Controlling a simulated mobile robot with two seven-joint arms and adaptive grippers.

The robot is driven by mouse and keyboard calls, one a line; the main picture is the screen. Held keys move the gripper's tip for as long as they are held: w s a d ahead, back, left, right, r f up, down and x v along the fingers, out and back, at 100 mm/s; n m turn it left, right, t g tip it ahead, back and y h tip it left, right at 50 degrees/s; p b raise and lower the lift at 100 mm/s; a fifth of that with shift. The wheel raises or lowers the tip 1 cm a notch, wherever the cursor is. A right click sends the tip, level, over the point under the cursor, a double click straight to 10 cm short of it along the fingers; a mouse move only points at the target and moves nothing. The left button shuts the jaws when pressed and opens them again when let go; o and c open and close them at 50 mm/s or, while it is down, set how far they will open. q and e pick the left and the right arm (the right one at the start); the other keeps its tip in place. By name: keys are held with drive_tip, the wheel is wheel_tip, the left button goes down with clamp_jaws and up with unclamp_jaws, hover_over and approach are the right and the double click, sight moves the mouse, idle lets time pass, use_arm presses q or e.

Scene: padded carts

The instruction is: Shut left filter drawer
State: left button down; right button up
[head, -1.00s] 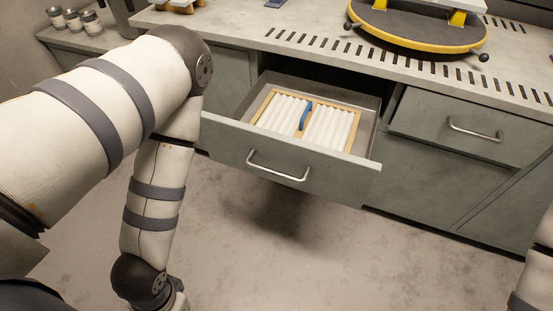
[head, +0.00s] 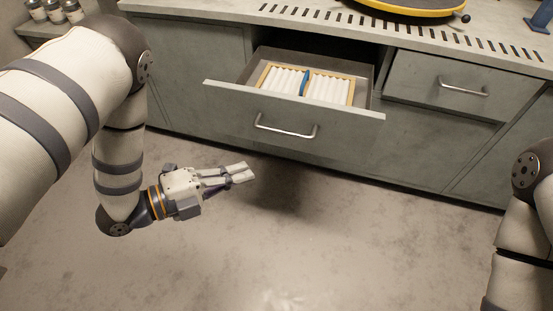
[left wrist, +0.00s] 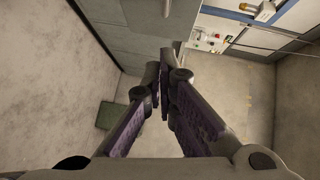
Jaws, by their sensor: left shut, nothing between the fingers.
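The left filter drawer (head: 235,105) is pulled out from the grey cabinet in the head view. Inside it lies a white pleated filter (head: 288,84) in a tan frame with a blue strap. A metal bar handle (head: 286,131) crosses the drawer front. My left gripper (head: 243,173) is shut and empty, in front of and below the drawer front, apart from it. Its fingers also show closed together in the left wrist view (left wrist: 165,70). My right arm shows at the right edge of the head view, but its gripper is out of sight.
The right drawer (head: 440,85) is nearly flush with the cabinet. A slotted worktop (head: 380,30) runs above, with a yellow-rimmed turntable (head: 415,8) on it. Small jars (head: 55,10) stand at the far left. The floor (head: 330,240) in front is clear.

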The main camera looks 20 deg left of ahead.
use_arm(q)
drive_tip(key=w+a+b+x, duration=0.1)
drive_tip(key=w+a+x, duration=0.1)
drive_tip(key=x, duration=1.1)
drive_tip(key=shift+w, duration=0.15)
use_arm(e)
drive_tip(key=shift+s+d+f+g, duration=0.1)
drive_tip(key=shift+s+f+g, duration=0.25)
drive_tip(key=shift+f, duration=0.4)
use_arm(q)
drive_tip(key=shift+f, duration=0.1)
drive_tip(key=shift+w, duration=0.1)
use_arm(e)
drive_tip(key=shift+s, duration=0.1)
